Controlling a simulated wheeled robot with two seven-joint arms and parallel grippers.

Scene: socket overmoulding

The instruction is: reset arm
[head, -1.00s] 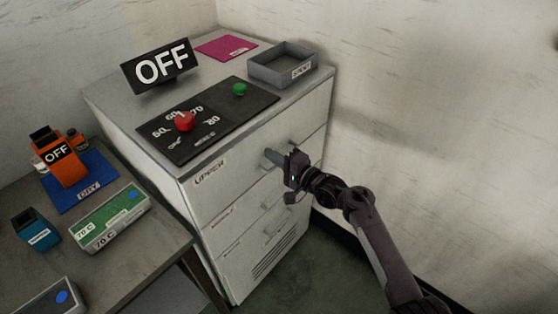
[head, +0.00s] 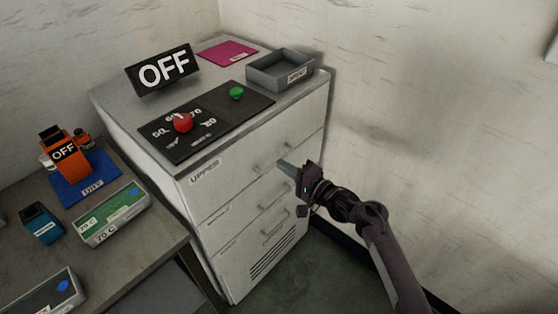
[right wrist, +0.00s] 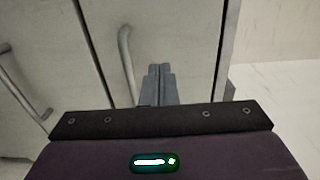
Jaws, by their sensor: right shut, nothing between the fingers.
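My right gripper (head: 286,167) is shut and empty in front of the upper drawer of the grey-white cabinet (head: 201,211). In the right wrist view the shut fingers (right wrist: 160,72) point at the cabinet front, beside a handle (right wrist: 128,62). They do not grip the handle. The drawers look closed. My left gripper is not in view.
On the cabinet are an OFF sign (head: 163,70), a control panel with a red knob (head: 183,122) and green button (head: 236,93), a grey tray (head: 281,82) and a pink mat (head: 228,52). A table (head: 134,253) with several items stands left. A wall is right.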

